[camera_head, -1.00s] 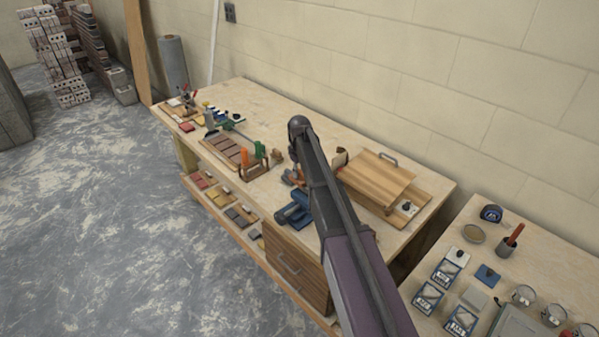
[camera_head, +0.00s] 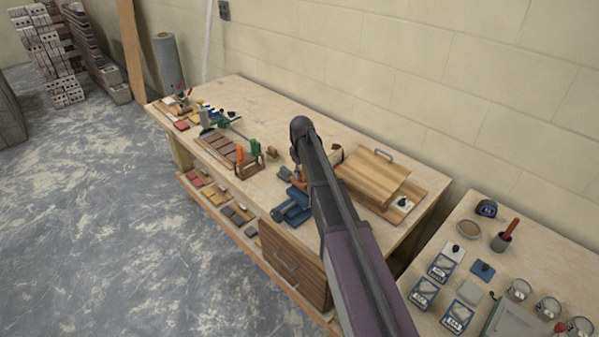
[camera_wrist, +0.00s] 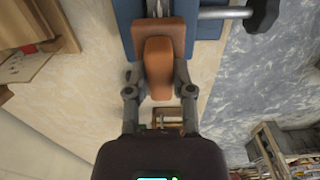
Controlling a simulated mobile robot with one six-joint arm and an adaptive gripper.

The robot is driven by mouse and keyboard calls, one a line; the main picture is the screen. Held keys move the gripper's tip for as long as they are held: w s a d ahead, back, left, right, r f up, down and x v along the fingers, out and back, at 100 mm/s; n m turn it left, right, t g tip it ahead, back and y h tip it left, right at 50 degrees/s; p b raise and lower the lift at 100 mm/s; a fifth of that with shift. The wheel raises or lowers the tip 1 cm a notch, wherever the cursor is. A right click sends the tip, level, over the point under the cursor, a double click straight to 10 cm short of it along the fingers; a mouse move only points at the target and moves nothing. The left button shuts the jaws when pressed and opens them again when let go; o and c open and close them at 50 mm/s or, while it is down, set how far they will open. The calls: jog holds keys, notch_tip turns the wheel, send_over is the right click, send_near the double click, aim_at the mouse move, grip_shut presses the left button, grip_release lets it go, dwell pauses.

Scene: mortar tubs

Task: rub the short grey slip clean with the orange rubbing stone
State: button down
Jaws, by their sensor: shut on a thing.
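In the wrist view my gripper (camera_wrist: 159,92) is shut on the orange rubbing stone (camera_wrist: 158,64), a brown-orange piece with a rounded grip between the fingers and a wider block beyond. The stone lies over the blue vise (camera_wrist: 205,40), which also shows in the head view (camera_head: 290,208), partly behind my arm. I cannot make out the short grey slip; the stone and vise may hide it.
The vise's metal bar (camera_wrist: 225,13) with a dark knob sticks out right. On the bench (camera_head: 255,95) are a wooden box with a handle (camera_head: 372,175) and a rack with orange and green-handled tools (camera_head: 247,160). Several coloured slips lie on the shelf below. A side table (camera_head: 460,215) holds jars and packets.

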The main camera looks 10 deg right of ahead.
jog(key=shift+s, duration=0.1)
jog(key=shift+s+d+f, duration=0.1)
jog(key=shift+s+d, duration=0.3)
jog(key=shift+s, duration=0.2)
jog(key=shift+s+d, duration=0.4)
jog(key=shift+s, duration=0.15)
jog(key=shift+s+d, duration=0.1)
jog(key=shift+s, duration=0.05)
jog(key=shift+s+d, duration=0.85)
jog(key=shift+s, duration=0.3)
jog(key=shift+w+a, duration=0.45)
jog(key=shift+w, duration=0.25)
jog(key=shift+w+a, duration=0.45)
jog(key=shift+w, duration=0.2)
